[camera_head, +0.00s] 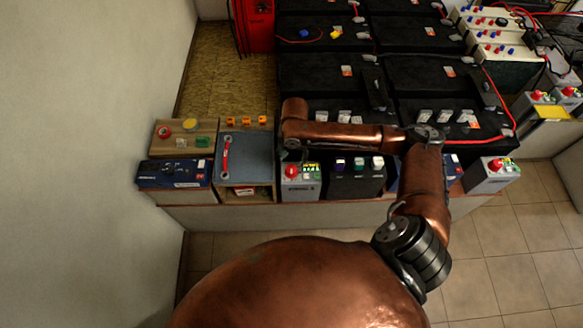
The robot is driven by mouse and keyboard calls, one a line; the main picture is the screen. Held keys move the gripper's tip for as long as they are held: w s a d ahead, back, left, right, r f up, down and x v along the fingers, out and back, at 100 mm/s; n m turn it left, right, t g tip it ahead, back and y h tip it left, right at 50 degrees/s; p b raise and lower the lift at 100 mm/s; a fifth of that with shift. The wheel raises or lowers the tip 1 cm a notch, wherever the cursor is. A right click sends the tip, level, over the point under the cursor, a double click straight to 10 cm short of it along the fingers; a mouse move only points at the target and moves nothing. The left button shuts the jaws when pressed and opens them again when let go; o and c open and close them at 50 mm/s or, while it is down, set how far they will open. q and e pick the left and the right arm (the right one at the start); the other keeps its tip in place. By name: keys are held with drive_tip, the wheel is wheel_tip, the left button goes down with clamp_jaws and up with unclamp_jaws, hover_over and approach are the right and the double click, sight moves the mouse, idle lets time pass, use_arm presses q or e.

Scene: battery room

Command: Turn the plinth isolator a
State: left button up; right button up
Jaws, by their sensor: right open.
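Grey battery-like boxes with red knobs stand along the front of the plinth. One grey box with a red knob (292,171) is at the middle front edge; another grey box with a red knob (495,165) is at the right front corner. I cannot tell which is isolator a. My right gripper (291,153) points down just behind the middle knob, seen from above and largely hidden by my copper wrist. It is open, and a gap to the knob cannot be judged. My left gripper is not in view.
Large black batteries (310,72) fill the back. A red cable (490,82) runs at right. Tiled floor (525,230) is clear.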

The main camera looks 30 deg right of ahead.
sight(292, 169)
drive_tip(key=shift+d, duration=0.2)
drive_tip(key=shift+f, duration=0.2)
wheel_tip(292, 169, down, 7)
drive_tip(key=shift+w+a+f+b, duration=0.1)
drive_tip(key=shift+w+b, duration=0.05)
drive_tip(key=shift+b, duration=1.05)
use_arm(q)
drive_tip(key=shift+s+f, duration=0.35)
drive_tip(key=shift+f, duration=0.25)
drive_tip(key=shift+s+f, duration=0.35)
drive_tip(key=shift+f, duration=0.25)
use_arm(e)
drive_tip(key=shift+c, duration=0.4)
